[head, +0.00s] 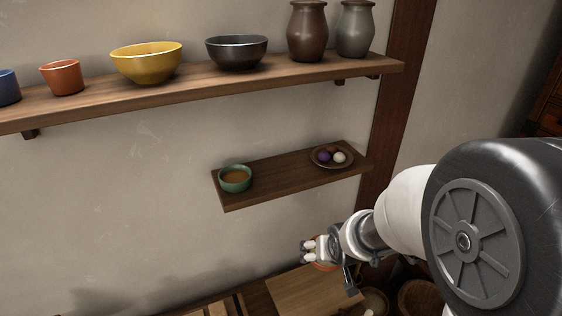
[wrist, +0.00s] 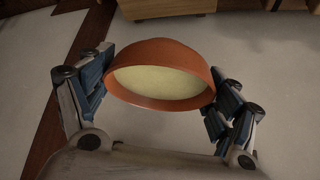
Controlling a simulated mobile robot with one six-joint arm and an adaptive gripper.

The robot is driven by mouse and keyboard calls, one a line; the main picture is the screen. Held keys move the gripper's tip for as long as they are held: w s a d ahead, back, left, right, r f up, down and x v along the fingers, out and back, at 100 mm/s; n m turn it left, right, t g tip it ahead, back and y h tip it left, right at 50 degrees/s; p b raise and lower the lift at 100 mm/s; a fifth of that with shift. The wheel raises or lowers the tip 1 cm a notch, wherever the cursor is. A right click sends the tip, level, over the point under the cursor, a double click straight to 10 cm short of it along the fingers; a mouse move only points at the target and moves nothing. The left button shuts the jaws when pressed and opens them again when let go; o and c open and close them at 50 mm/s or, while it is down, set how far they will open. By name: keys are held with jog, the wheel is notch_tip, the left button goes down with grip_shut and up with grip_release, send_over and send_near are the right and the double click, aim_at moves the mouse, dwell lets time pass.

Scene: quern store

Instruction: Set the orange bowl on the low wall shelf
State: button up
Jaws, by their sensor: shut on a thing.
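The orange bowl (wrist: 160,52) is between the two fingers of my gripper (wrist: 160,88) in the wrist view, its pale inside showing. The gripper is shut on it. In the head view my gripper (head: 312,250) is below and in front of the low wall shelf (head: 275,178), and only a sliver of orange bowl (head: 324,267) shows, the rest hidden by the gripper. The low shelf is a short brown board on the wall. A green bowl (head: 235,178) with brownish contents stands at its left end. A brown dish (head: 332,157) with small round things stands at its right end.
The low shelf is bare between the green bowl and the dish. A long upper shelf (head: 200,89) above holds a yellow bowl (head: 147,62), a dark bowl (head: 236,51), cups and two jars. A wooden post (head: 394,100) stands at the right. Wooden furniture (head: 305,290) and baskets are below.

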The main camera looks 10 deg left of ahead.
jog(key=s+a+r+n+p, duration=0.1)
jog(key=s+a+r+p, duration=0.2)
jog(key=r, duration=0.6)
jog(key=s+a+r+n+p, duration=0.1)
jog(key=a+r+p, duration=0.3)
jog(key=r, duration=0.5)
jog(key=p, duration=0.2)
send_near(279, 168)
jog(key=x, duration=0.5)
jog(key=shift+d+f, duration=0.1)
jog(key=shift+f, duration=0.05)
jog(key=shift+w+f, duration=0.1)
jog(key=shift+w, duration=0.25)
jog(key=shift+s, duration=0.15)
jog(key=shift+f, duration=0.1)
jog(key=shift+f, duration=0.2)
jog(key=o, duration=1.1)
jog(key=shift+r, duration=0.1)
jog(key=shift+c, duration=0.2)
